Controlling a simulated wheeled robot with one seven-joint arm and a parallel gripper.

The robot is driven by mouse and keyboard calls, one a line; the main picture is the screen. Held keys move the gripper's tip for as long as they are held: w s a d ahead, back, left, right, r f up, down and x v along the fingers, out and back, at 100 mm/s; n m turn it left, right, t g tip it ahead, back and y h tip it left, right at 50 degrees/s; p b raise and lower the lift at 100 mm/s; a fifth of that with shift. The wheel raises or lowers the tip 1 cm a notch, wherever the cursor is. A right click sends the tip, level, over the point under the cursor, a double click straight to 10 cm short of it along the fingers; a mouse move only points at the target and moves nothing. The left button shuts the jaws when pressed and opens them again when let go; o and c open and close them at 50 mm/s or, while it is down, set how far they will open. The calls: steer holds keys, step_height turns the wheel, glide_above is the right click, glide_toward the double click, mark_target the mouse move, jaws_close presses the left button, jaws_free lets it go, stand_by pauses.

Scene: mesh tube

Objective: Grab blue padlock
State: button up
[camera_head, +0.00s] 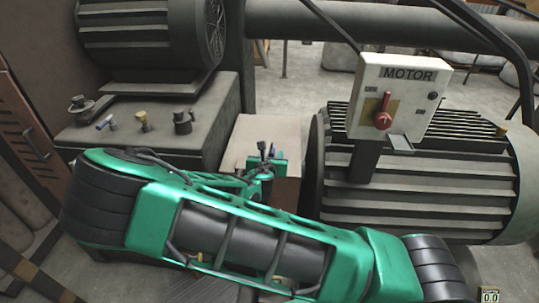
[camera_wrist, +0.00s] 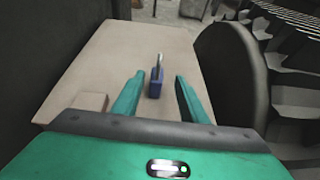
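The blue padlock (camera_wrist: 156,84), with a grey shackle, stands upright on a beige surface (camera_wrist: 100,62) in the wrist view. My gripper (camera_wrist: 158,76) is open, with one green finger on each side of the padlock and a visible gap on both sides. The fingers appear not to touch it. In the head view my green gripper (camera_head: 266,166) is over the beige surface (camera_head: 258,130) and partly hidden by my arm. I cannot make out the padlock clearly in that view.
The motor (camera_head: 420,185) with a MOTOR switch box (camera_head: 398,95) and red handle stands right of the surface. A dark box (camera_head: 150,145) with several small fittings is at left. A small beige block (camera_wrist: 90,102) lies near the left finger.

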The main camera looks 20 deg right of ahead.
mark_target(271, 153)
steer(key=shift+a+f+x, duration=0.1)
steer(key=shift+a+x, duration=0.05)
steer(key=shift+x, duration=1.05)
steer(key=shift+a+f+x, duration=0.15)
steer(key=shift+a+x, duration=0.05)
steer(key=shift+x, duration=0.95)
jaws_close()
steer(key=shift+r, duration=0.1)
